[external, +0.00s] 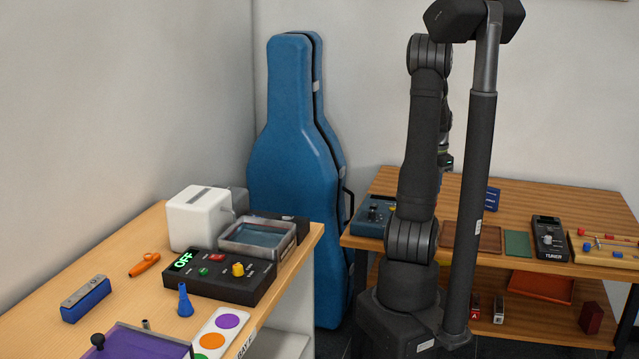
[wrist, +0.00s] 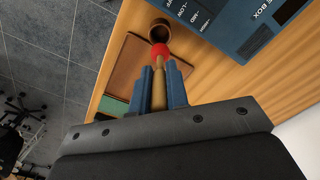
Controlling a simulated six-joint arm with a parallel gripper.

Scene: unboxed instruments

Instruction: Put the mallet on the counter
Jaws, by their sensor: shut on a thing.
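My gripper (wrist: 159,70) is shut on the mallet, its blue fingers either side of the wooden handle (wrist: 157,94). The mallet's round red head (wrist: 160,51) points away from the gripper and overlaps the rim of a round brown cup (wrist: 159,31) in the wrist view. I cannot tell whether it touches the cup. In the external view my gripper (external: 446,161) is mostly hidden behind my arm, over the right wooden table (external: 560,200), and the mallet is hidden. A light-wood counter (external: 120,262) stands at the left, with a label on its front edge.
The table holds a blue box (external: 374,214), a brown tray (external: 487,238), a green mat (external: 517,243) and a tuner (external: 549,236). The left counter holds a white box (external: 200,218), a black control box (external: 222,277) and several small things. A blue instrument case (external: 292,180) stands between.

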